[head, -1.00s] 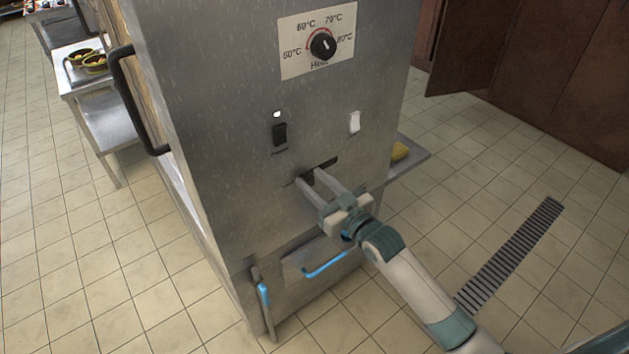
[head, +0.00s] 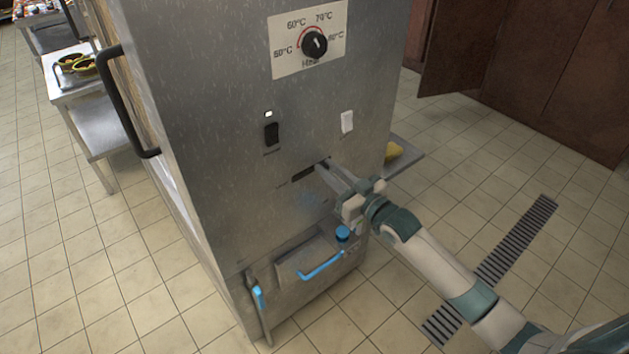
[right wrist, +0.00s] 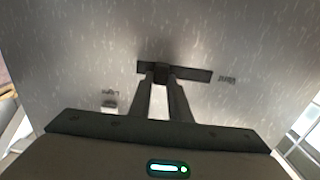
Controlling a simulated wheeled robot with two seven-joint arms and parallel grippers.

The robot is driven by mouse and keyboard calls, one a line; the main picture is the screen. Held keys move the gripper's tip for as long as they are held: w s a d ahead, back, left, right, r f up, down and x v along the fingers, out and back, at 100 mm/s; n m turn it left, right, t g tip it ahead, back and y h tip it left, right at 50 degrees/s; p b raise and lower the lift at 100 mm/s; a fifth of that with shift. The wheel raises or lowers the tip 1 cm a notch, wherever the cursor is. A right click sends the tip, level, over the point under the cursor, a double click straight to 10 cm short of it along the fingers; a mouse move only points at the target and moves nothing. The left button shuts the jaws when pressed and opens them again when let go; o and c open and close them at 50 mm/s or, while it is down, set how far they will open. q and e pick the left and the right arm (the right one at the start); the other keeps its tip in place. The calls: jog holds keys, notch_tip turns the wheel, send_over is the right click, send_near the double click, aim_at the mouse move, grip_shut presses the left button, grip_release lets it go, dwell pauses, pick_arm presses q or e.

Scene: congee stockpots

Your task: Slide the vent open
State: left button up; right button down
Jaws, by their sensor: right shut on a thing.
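The vent slot (head: 303,174) is a dark horizontal opening in the front of the steel cabinet (head: 225,185), below the two switches. It also shows in the right wrist view (right wrist: 199,75). My right gripper (head: 324,167) reaches in from the right, its fingertips at the slot's right end. In the right wrist view the fingers (right wrist: 162,78) are close together on a small dark knob (right wrist: 161,70) in the slot, with dark opening on both sides. The fingertips partly hide the knob. My left gripper is not in view.
Above the slot are a black switch (head: 271,134), a white switch (head: 347,121) and a heat dial (head: 314,43). Below are a blue-handled drawer (head: 322,266), a blue knob (head: 343,233) and a blue lever (head: 258,298). A black door handle (head: 128,105) juts out at left.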

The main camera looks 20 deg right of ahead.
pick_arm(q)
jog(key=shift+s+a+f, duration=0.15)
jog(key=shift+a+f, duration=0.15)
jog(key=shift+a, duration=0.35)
pick_arm(e)
jog(key=shift+w+d, duration=0.25)
jog(key=shift+d, duration=0.35)
jog(key=shift+w+d, duration=0.2)
jog(key=shift+d, duration=0.35)
jog(key=c, duration=1.6)
grip_release()
jog(key=shift+d, duration=0.15)
jog(key=shift+c, duration=0.2)
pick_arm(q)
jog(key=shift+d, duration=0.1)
pick_arm(e)
jog(key=shift+s, duration=0.15)
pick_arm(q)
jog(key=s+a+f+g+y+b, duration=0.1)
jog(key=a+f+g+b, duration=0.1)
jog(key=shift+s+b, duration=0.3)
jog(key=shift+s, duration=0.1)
pick_arm(e)
jog(key=v, duration=1.7)
